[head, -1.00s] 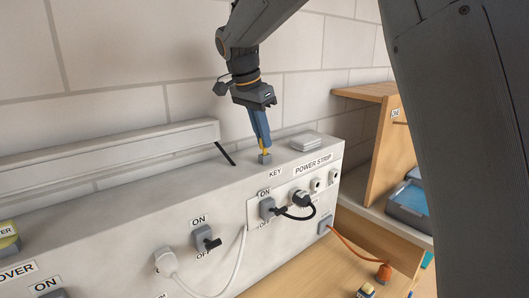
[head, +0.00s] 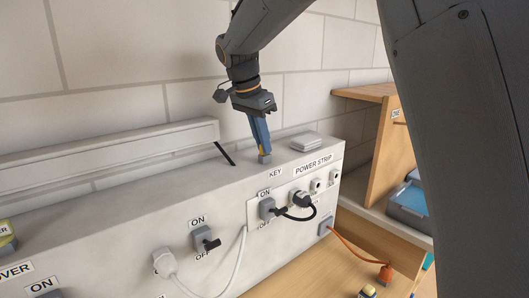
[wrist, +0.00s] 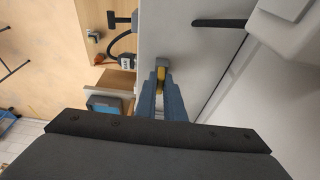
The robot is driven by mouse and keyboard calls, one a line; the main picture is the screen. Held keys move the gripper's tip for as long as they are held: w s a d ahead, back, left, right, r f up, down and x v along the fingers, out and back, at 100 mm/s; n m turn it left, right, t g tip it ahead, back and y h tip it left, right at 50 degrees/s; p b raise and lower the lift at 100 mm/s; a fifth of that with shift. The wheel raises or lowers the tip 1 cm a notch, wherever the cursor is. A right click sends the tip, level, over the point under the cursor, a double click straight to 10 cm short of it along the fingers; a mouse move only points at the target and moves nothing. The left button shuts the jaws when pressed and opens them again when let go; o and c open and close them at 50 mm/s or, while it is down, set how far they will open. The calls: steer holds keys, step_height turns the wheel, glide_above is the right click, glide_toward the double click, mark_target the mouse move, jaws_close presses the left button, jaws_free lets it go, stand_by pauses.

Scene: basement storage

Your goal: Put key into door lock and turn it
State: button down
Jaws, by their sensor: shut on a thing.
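The yellow key (head: 262,151) is at the grey block (head: 265,160) on top of the white panel, by the KEY label (head: 275,173). My gripper (head: 264,151) points down there, its blue fingers closed on the key. In the wrist view, the yellow key (wrist: 161,73) shows between the fingertips, with grey just beyond it. The fingers hide much of the key, so I cannot tell whether it is clear of the block. I see no door lock in either view.
The white panel (head: 130,230) carries switches, sockets and a POWER STRIP label (head: 313,163). A light grey box (head: 304,141) lies on its top, right of my gripper. A wooden cabinet (head: 375,145) and a blue-topped bin (head: 409,202) stand at right. Cables hang in front.

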steer(key=c, duration=1.8)
jaws_free()
steer(key=shift+o, duration=0.2)
steer(key=shift+w+d+r+p+v, duration=0.15)
steer(key=shift+d+p+v, duration=0.1)
steer(key=shift+p+v, duration=1.05)
steer(key=shift+w+d+r+p+v, duration=0.1)
steer(key=shift+w+d+p+v, duration=0.1)
steer(key=shift+p+v, duration=1.05)
steer(key=shift+w+d+p+v, duration=0.2)
steer(key=shift+p+v, duration=0.55)
steer(key=shift+v, duration=1.1)
steer(key=s+d+f+n+y, duration=0.1)
steer(key=s+d+f+n, duration=0.55)
steer(key=s+f, duration=0.55)
steer(key=s+d+f+n+y, duration=0.2)
steer(key=s+d+f+n, duration=0.3)
steer(key=s+d+f, duration=0.6)
steer(key=s+a+f+b, duration=0.2)
steer(key=a+f+b, duration=0.1)
steer(key=f+b, duration=0.7)
steer(key=shift+a+g, duration=0.25)
steer(key=shift+g, duration=0.05)
